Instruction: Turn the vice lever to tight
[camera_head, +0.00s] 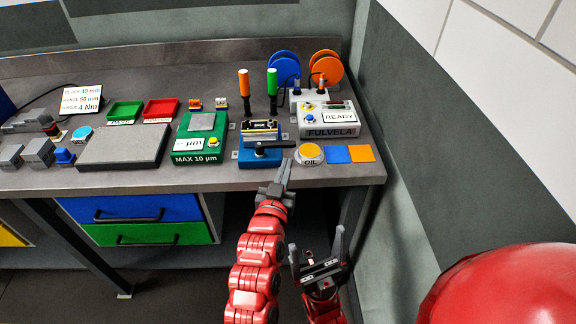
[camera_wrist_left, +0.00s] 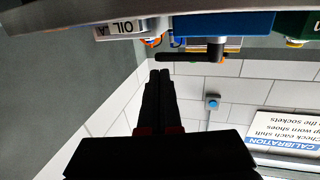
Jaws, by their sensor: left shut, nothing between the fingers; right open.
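The blue vice (camera_head: 259,158) sits at the front of the bench, and its black lever (camera_head: 276,145) points right along the bench edge. In the left wrist view the vice (camera_wrist_left: 225,22) is upside down, with the lever (camera_wrist_left: 185,57) sticking out sideways from its post. My left gripper (camera_head: 288,164) is shut and empty, just in front of the lever's free end. In the left wrist view its fingertips (camera_wrist_left: 160,75) are close to the lever; I cannot tell whether they touch. My right gripper (camera_head: 317,244) is open and empty, below and in front of the bench.
Orange and green handles (camera_head: 272,84) stand behind. A wall closes the right side.

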